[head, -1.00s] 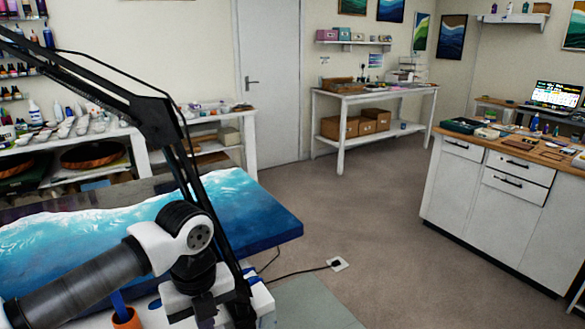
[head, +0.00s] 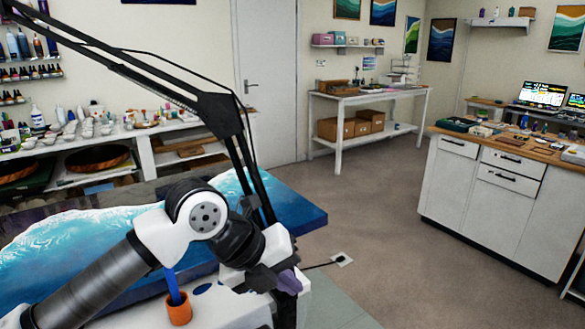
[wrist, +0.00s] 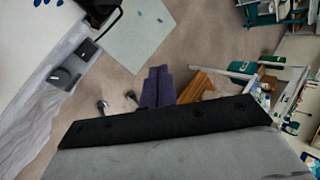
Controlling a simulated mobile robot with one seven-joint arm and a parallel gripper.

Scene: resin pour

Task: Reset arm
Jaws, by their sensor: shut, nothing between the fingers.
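My gripper (head: 288,281) is at the lower middle of the head view, past the near right corner of the blue slab. Its purple fingers show together in the wrist view (wrist: 157,87), shut and with nothing between them. The fingers hang over open floor in that view. In the head view my arm reaches in from the lower left and bends at its white and black joints in front of the slab.
A blue-and-white resin slab (head: 285,215) lies behind my arm. A black jointed stand (head: 218,115) rises close to my gripper. An orange cup (head: 179,311) with a blue stick stands on the white surface below. A white cabinet (head: 490,205) stands right; floor between is clear.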

